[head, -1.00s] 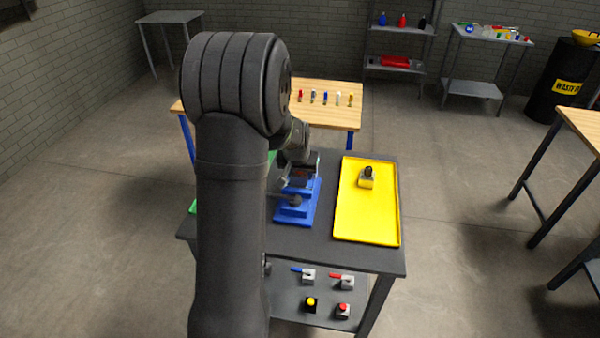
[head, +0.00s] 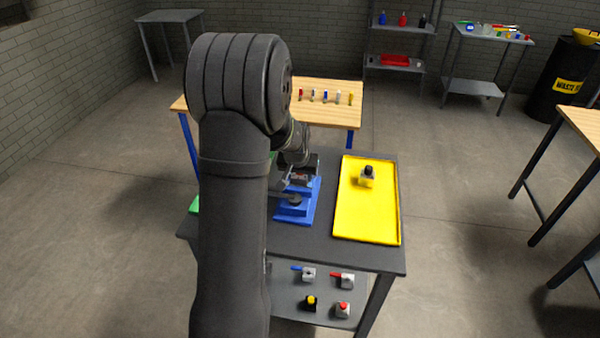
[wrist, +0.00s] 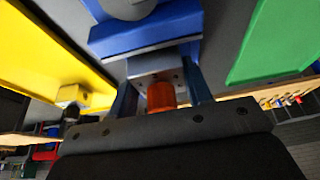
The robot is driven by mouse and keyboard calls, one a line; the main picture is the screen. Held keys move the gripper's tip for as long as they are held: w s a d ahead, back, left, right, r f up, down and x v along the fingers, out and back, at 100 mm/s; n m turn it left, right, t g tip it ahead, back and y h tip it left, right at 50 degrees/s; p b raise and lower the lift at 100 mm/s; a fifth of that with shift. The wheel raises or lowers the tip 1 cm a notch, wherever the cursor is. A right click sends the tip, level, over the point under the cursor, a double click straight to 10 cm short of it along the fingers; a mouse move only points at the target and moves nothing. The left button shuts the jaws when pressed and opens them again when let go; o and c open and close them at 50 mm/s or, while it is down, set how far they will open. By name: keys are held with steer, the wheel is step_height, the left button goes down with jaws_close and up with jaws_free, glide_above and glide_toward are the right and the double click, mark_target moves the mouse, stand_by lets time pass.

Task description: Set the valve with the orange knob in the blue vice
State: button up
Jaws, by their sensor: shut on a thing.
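The valve is a grey block (wrist: 152,66) with an orange knob (wrist: 161,96), seen in the wrist view. My gripper (wrist: 158,84) is shut on this valve, with a finger on each side of it. The blue vice (wrist: 150,38) is right beside the valve in that view. In the head view the blue vice (head: 296,212) stands on the dark table, and my gripper (head: 301,178) is at its far end. My arm hides part of the vice. I cannot tell whether the valve is seated between the jaws.
A yellow tray (head: 365,215) with another dark-knobbed valve (head: 367,176) lies right of the vice. A green surface (wrist: 280,40) lies on the vice's other side. Several valves, including a red-handled one (head: 343,279), sit on the shelf below. A wooden table (head: 330,115) stands behind.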

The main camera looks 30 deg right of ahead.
steer(key=shift+f, duration=0.15)
steer(key=o, duration=1.3)
steer(key=v, duration=1.7)
steer(key=shift+s+r, duration=0.1)
steer(key=shift+r, duration=0.1)
steer(key=x, duration=1.7)
steer(key=shift+f, duration=0.2)
